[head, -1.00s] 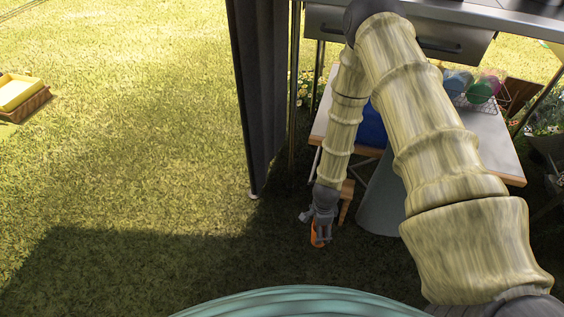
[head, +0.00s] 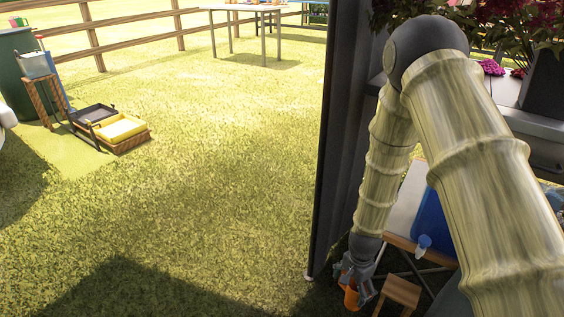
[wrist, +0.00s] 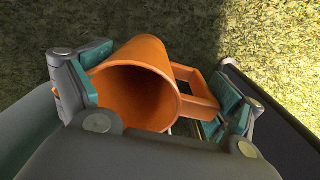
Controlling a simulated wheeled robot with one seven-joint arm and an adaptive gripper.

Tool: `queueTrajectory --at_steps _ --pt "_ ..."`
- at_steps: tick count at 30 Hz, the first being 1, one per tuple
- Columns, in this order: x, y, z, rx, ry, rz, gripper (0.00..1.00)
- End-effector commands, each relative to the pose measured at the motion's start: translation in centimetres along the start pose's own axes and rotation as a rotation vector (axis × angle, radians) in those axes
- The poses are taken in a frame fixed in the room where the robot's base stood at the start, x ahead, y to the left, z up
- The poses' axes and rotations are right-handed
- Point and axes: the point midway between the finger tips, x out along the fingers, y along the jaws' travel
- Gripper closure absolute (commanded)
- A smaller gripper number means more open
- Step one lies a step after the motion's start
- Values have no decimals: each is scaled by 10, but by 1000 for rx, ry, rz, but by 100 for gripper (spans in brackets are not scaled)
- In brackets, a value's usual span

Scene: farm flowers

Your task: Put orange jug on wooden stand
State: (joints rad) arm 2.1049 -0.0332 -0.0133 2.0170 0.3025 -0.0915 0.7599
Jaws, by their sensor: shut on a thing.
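The orange jug (head: 351,297) is in my gripper (head: 357,285), low at the right of the head view, above the grass. In the wrist view the jug (wrist: 148,60) lies between the finger pads with its open mouth toward the camera and its square handle at the right. My gripper (wrist: 160,98) is shut on it. A wooden stand (head: 43,103) with slatted legs is at the far left, with a grey-blue bin on it. A low wooden stool (head: 402,291) is just right of my gripper; I cannot tell which one the task names.
A crate with a yellow tray (head: 121,129) lies on the grass near the left stand. The middle grass is open.

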Motion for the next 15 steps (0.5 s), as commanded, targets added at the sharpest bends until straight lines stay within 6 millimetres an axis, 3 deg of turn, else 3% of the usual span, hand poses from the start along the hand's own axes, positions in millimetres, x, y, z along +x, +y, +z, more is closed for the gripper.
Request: queueTrajectory --at_steps 6,15 --pt "-60 -22 9 -267 2 -3 31" --pt "-137 -36 19 -633 2 -3 31"
